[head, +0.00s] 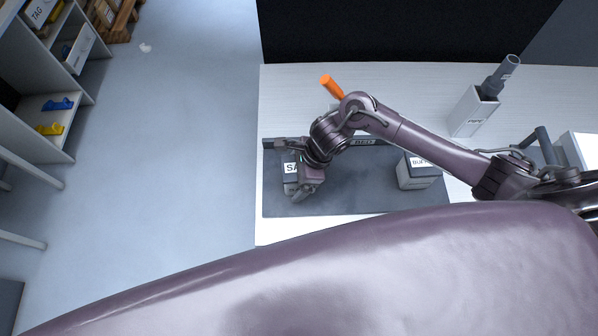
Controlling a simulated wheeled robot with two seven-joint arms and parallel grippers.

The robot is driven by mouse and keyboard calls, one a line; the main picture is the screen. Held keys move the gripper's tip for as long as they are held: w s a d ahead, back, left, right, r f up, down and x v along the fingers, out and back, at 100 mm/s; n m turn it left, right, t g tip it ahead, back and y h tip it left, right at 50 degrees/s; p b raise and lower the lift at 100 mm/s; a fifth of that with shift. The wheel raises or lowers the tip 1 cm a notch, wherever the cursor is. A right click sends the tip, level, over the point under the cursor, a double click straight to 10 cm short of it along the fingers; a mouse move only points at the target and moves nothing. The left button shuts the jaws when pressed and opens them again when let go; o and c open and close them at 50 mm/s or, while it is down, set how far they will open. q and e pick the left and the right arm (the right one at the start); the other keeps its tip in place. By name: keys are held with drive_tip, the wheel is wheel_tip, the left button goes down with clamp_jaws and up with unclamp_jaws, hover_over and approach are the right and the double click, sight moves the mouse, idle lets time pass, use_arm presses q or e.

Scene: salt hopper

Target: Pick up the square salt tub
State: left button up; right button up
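The square salt tub (290,168) sits near the left end of the dark mat, in the head view. It is grey-white with a dark top and a label whose visible letters look like "SA". My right gripper (296,166) reaches in from the right, and its two fingers lie at the far and near sides of the tub. The hand hides the tub's right part. I cannot tell whether the fingers touch the tub or have a gap. My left gripper is not in view.
The dark mat (370,195) lies on a white table (300,100). A second labelled tub (418,172) stands right of the first. An orange cylinder (331,86) is behind my wrist. A white holder (472,112) with a grey tool stands at back right. Shelves (40,120) are at far left.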

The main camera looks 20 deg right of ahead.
drive_tip(key=c, duration=1.2)
drive_tip(key=shift+c, duration=0.3)
drive_tip(key=shift+r, duration=0.2)
